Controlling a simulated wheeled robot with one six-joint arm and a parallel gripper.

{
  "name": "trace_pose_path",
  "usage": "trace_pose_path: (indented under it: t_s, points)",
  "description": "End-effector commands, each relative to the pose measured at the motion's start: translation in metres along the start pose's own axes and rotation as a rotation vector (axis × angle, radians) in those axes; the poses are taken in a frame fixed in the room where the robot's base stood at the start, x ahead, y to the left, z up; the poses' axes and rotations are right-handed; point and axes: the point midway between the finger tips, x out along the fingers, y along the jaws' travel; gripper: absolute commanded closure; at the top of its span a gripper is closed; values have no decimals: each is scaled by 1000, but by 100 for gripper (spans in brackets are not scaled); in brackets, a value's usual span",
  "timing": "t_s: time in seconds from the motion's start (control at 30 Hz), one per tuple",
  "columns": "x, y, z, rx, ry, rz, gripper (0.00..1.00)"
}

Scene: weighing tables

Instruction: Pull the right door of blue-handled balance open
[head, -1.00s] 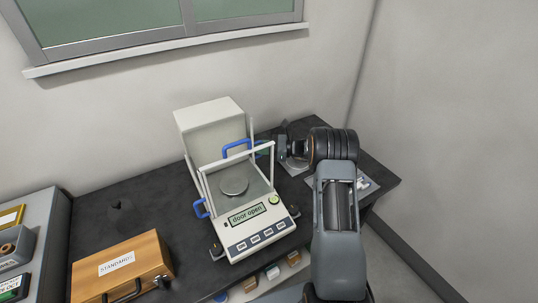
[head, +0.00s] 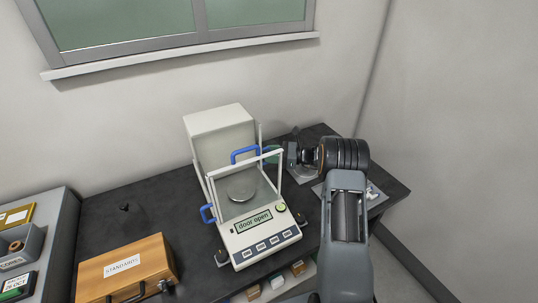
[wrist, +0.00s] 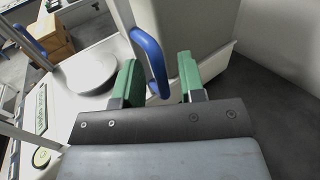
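The blue-handled balance (head: 265,237) stands on the dark table, and its display reads "door open". The right door's blue handle (head: 243,154) is at the rear, by the cream housing (head: 220,140); it also shows in the wrist view (wrist: 148,60). The left door's blue handle (head: 207,214) is near the front. The door glass is too clear to make out well. My gripper (head: 272,153) is at the balance's right rear. In the wrist view its green fingers (wrist: 160,82) are apart, with the right handle between them, nearer the left finger, a gap on the right.
A round pan (head: 242,190) sits inside the balance. A wooden STANDARDS case (head: 125,268) lies at the left front. A small dark object (head: 125,208) stands behind it. A white sheet (head: 372,195) with small items lies under my arm. Walls close off the back and right.

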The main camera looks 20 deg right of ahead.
Motion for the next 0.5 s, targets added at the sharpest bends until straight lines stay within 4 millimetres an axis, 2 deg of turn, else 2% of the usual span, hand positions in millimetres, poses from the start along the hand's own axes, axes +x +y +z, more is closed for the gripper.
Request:
trace_pose_path:
  t_s: [0.5]
  points:
    - [-98, 0, -2, -1, 1, -3, 63]
